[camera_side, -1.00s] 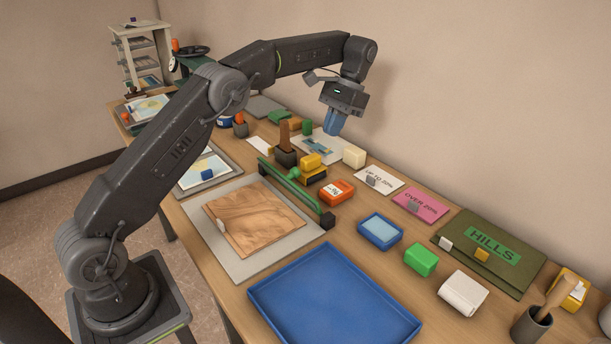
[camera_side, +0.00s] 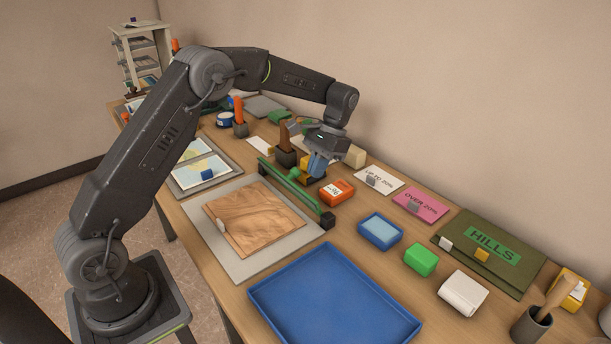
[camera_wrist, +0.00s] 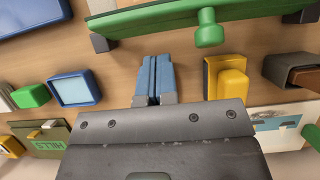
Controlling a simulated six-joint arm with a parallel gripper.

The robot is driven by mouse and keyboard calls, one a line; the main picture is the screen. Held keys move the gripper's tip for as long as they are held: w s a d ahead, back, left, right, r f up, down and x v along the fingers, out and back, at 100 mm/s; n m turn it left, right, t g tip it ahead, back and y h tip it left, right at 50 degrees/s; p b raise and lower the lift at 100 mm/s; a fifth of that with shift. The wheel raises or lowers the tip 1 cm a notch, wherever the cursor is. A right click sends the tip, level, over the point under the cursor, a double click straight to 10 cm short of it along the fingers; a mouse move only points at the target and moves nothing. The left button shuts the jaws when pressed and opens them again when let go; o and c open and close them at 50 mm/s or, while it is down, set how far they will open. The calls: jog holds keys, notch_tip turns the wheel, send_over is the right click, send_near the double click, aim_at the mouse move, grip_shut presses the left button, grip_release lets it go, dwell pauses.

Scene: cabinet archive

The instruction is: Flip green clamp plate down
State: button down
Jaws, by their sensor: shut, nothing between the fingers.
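The green clamp plate (camera_side: 287,186) is a long narrow bar between dark end blocks, along the far right edge of the grey base. It appears raised on edge, though its exact tilt is hard to tell. A green knob (camera_wrist: 208,30) sticks out from its middle. The plate also crosses the top of the wrist view (camera_wrist: 160,22). My gripper (camera_side: 317,172) has blue fingers, shut and empty, pointing down beyond the plate on the knob's side, apart from it. In the wrist view the closed fingers (camera_wrist: 154,62) point toward the plate, left of the knob.
A wooden board (camera_side: 252,219) lies on the grey base (camera_side: 285,250). A yellow block (camera_wrist: 228,78) and an orange box (camera_side: 337,192) stand close to my gripper. A blue tray (camera_side: 335,300) is in front; a light-blue pad (camera_side: 380,231) lies to the right.

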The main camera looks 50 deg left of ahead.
aim_at(297, 188)
jog(key=shift+s+f, duration=0.25)
jog(key=shift+s, duration=0.6)
jog(key=shift+s+f, duration=0.2)
jog(key=shift+s, duration=0.65)
jog(key=shift+s+t, duration=0.65)
jog(key=shift+t, duration=0.25)
jog(key=shift+s+f+t, duration=0.1)
jog(key=shift+s+t, duration=0.35)
jog(key=shift+t, duration=0.25)
jog(key=shift+s+f+t, duration=0.3)
jog(key=shift+s+t, duration=0.5)
jog(key=shift+t, duration=0.4)
jog(key=shift+s+f, duration=1.1)
jog(key=shift+s, duration=0.15)
jog(key=shift+s+f, duration=0.25)
jog(key=shift+f, duration=0.2)
jog(key=shift+s+f, duration=0.2)
jog(key=shift+f, duration=0.4)
